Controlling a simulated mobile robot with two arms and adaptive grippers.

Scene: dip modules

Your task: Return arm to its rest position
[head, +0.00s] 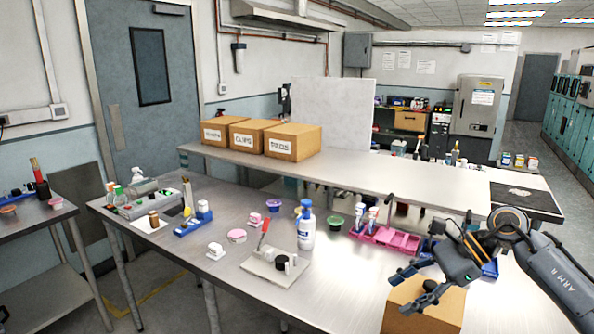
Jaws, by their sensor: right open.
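My right gripper (410,288) reaches in from the right. Its fingers point left and are spread apart, with nothing between them. It shows in front of and above an open-looking tan box (440,309) at the table's front right; a dark round thing shows by the fingers, and I cannot tell whether the gripper touches the box. My right arm (565,283) runs back to the right edge. My left gripper is not in view.
A pink tray (403,243) holding white-and-blue tubes and a blue tray (490,269) lie close by. A white bottle (306,228) and a grey board (276,271) stand left. A raised shelf (340,170) bears labelled boxes. The front middle tabletop is clear.

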